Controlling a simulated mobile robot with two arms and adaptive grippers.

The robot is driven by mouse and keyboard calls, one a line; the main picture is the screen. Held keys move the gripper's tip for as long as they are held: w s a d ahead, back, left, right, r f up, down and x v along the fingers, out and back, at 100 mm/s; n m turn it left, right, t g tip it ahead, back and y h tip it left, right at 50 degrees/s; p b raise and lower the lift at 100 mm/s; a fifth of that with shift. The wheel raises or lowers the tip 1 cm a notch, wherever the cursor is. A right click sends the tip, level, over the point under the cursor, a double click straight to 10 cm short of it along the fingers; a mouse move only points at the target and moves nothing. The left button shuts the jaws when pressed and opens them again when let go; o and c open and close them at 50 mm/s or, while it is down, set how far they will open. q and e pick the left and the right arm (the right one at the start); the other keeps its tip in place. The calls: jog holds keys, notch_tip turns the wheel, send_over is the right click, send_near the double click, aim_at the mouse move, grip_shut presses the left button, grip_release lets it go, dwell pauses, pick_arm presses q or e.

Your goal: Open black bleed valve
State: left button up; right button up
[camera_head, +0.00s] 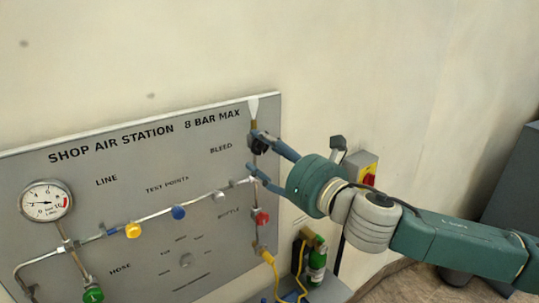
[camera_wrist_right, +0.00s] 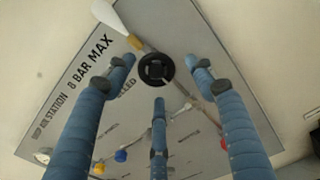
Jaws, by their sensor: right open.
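The black bleed valve (camera_head: 259,147) is a dark knob on the vertical pipe at the panel's upper right, near the BLEED label. In the right wrist view it is a round black knob (camera_wrist_right: 153,70). My right gripper (camera_head: 253,152) is open at the valve, reaching in from the right. In the right wrist view its three blue fingers (camera_wrist_right: 160,78) spread around the knob, one on each side and one below, with gaps visible. I cannot tell whether any finger touches it. In the head view, a finger partly covers the valve. My left gripper is out of view.
The grey panel (camera_head: 85,185) carries a gauge (camera_head: 45,201), a yellow knob (camera_head: 133,230), a blue knob (camera_head: 178,212), a red knob (camera_head: 262,217) and a green knob (camera_head: 93,294).

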jog(key=v, duration=1.2)
jog(key=shift+f, duration=0.15)
